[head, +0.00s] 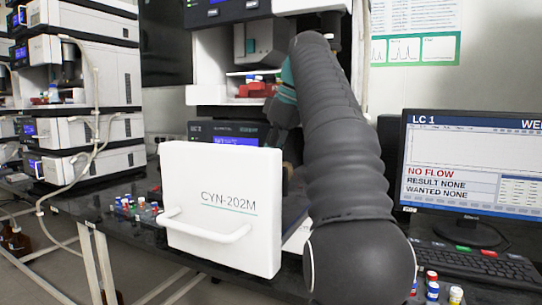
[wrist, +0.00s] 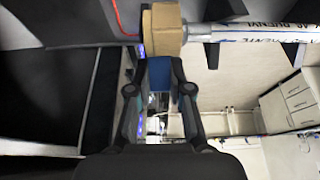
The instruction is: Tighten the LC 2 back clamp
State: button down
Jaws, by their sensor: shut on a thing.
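The LC 2 unit (head: 235,133) stands in the middle of the head view, behind an open white door marked CYN-202M (head: 222,200). My gripper (wrist: 160,62) reaches in behind that door, and its fingertips are hidden in the head view. In the wrist view, a tan block, which looks like the clamp (wrist: 161,30), sits at the fingertips, at the end of a white printed column (wrist: 255,32). My gripper is shut on this block. A blue patch (wrist: 158,76) shows between the fingers. I cannot tell how tight the clamp is, nor read a back mark on it.
A monitor (head: 470,165) at the right reads LC 1, NO FLOW, RESULT NONE, over a keyboard (head: 478,262). Small capped vials (head: 136,208) stand left of the door. Another instrument stack (head: 90,100) with tubing stands at the left. A red line (wrist: 122,20) runs near the clamp.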

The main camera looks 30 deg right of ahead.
jog(key=c, duration=1)
grip_release()
jog(key=shift+c, duration=0.2)
